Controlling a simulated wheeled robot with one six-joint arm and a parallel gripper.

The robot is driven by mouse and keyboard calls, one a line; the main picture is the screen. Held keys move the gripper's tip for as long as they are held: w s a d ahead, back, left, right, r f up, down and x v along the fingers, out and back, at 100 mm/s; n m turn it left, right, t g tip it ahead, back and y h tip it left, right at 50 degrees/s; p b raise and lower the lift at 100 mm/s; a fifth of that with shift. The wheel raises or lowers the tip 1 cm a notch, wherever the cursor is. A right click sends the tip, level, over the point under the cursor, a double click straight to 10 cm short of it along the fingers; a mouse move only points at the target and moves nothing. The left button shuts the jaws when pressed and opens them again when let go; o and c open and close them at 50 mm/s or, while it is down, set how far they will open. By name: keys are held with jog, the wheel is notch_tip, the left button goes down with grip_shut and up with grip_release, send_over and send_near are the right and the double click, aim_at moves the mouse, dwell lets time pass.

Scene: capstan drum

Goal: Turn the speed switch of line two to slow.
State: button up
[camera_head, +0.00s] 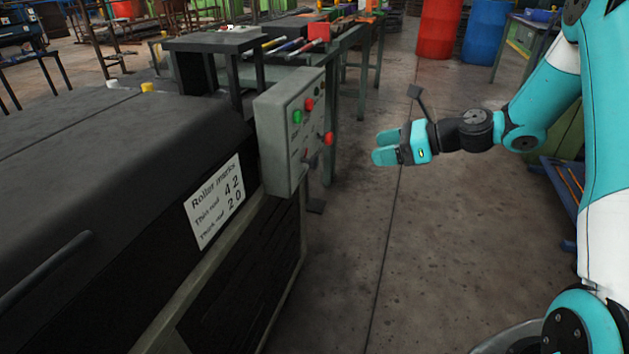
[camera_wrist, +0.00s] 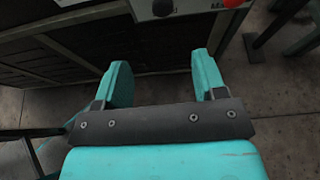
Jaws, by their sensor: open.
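A grey-green control box (camera_head: 273,140) stands at the end of the dark machine. Its panel carries green and red buttons and a dark knob (camera_head: 311,161) low down. A dark round knob (camera_wrist: 162,7) also shows at the top edge of the wrist view, cut off. The labels are too small to read, so I cannot tell which control is the speed switch of line two, or its setting. My gripper (camera_head: 379,147) is open and empty, to the right of the panel and apart from it. Its two teal fingers (camera_wrist: 160,65) point toward the machine side in the wrist view.
A red mushroom button (camera_head: 328,138) sticks out near the knob. A white sign (camera_head: 214,201) reads "Roller marks", thin rod 42, thick rod 20. Red (camera_head: 439,28) and blue (camera_head: 487,32) drums stand behind. The floor (camera_head: 410,260) beside the machine is clear.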

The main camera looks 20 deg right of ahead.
aim_at(318, 160)
jog(key=b+x, duration=0.3)
jog(key=x, duration=1.4)
jog(key=shift+w+f+b, duration=0.15)
jog(key=shift+w+b, duration=0.1)
jog(key=shift+b, duration=0.1)
jog(key=c, duration=0.9)
